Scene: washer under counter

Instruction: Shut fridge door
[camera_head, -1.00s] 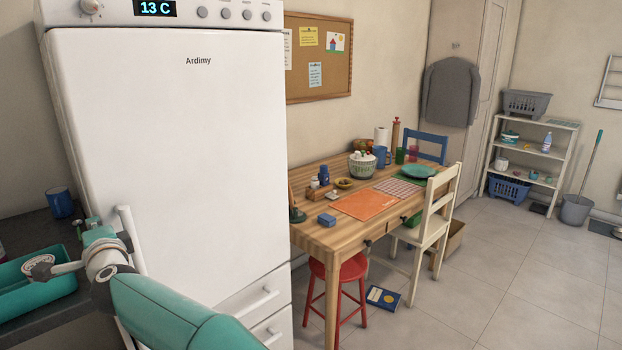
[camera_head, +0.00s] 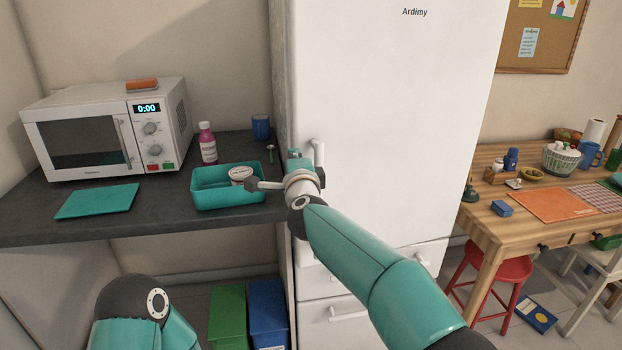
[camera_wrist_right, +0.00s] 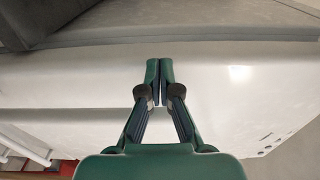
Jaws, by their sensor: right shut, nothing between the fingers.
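The white fridge (camera_head: 400,90) stands in the middle of the head view, with a pale upright handle (camera_head: 318,153) near the left edge of its large upper door. That door looks shut or almost shut; a small gap cannot be ruled out. My right gripper (camera_head: 294,155) is at the door's left edge, just left of the handle, and partly hidden by its own wrist. In the right wrist view its green fingertips (camera_wrist_right: 159,70) are together and empty, against or very near the white fridge surface. My left arm shows at the bottom left; its gripper is out of view.
Left of the fridge, a dark counter (camera_head: 120,222) holds a microwave (camera_head: 85,135), a teal tub (camera_head: 215,200), a pink bottle (camera_head: 208,145) and a blue mug (camera_head: 261,127). A wooden table (camera_head: 490,215) and red stool (camera_head: 505,268) stand to the right.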

